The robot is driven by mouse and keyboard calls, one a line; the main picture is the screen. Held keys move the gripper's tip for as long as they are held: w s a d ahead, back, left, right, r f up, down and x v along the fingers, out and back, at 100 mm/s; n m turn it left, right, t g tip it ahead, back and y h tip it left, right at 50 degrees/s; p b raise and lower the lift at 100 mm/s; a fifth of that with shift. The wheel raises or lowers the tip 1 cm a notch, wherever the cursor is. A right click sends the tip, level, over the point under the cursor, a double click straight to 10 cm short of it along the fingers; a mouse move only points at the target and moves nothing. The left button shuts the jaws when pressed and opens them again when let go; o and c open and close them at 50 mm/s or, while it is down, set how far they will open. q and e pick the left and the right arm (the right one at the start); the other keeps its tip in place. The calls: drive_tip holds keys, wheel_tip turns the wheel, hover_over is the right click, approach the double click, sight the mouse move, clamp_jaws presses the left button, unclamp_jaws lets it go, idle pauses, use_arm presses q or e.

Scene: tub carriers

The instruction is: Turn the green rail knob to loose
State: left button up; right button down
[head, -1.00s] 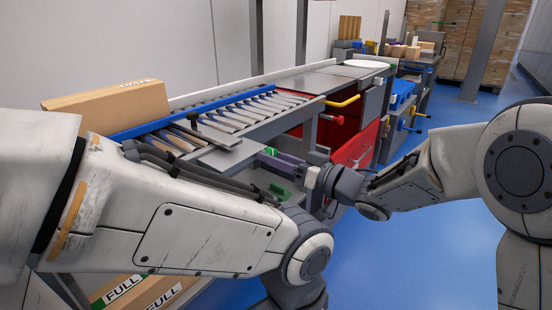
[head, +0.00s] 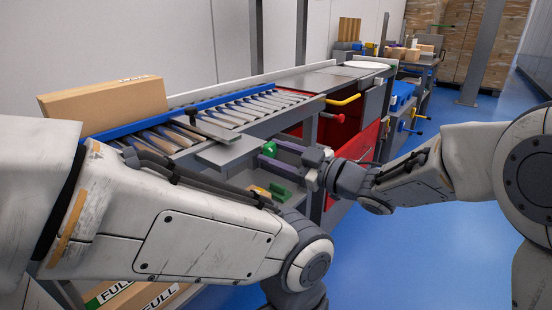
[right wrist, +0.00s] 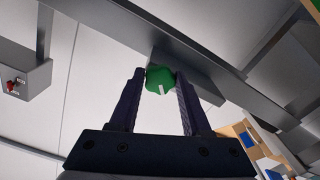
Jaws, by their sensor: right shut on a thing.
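The green rail knob (head: 270,149) sits at the side of the conveyor frame, under its edge. In the right wrist view the green knob (right wrist: 160,84) is between the two fingertips and carries a white pointer mark. My right gripper (head: 267,155) has dark purple fingers and is shut on the knob; the right wrist view shows its fingers (right wrist: 160,80) touching it from both sides. Any loose or tight marking is not readable. My left arm crosses the front, but its gripper is out of view.
The roller conveyor (head: 258,108) has a blue rail (head: 190,112) and a cardboard box (head: 105,104) at its far side. A red cabinet (head: 362,143) stands to the right of the gripper. Boxes marked FULL (head: 140,297) lie low at left. Blue floor at right is clear.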

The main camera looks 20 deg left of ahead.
drive_tip(key=n+b, duration=0.3)
drive_tip(key=n, duration=0.2)
drive_tip(key=shift+f+n, duration=0.15)
drive_tip(key=shift+n, duration=0.15)
drive_tip(key=n+b, duration=0.5)
drive_tip(key=n, duration=0.1)
drive_tip(key=n+b, duration=0.5)
drive_tip(key=n, duration=0.1)
drive_tip(key=shift+f+n, duration=0.1)
drive_tip(key=shift+n, duration=0.2)
drive_tip(key=n+b, duration=0.3)
drive_tip(key=n, duration=0.1)
drive_tip(key=shift+s+n+b, duration=0.1)
drive_tip(key=shift+n+b, duration=0.25)
drive_tip(key=shift+n, duration=0.05)
drive_tip(key=shift+r, duration=0.2)
drive_tip(key=shift+c, duration=1.8)
unclamp_jaws()
drive_tip(key=shift+r, duration=0.15)
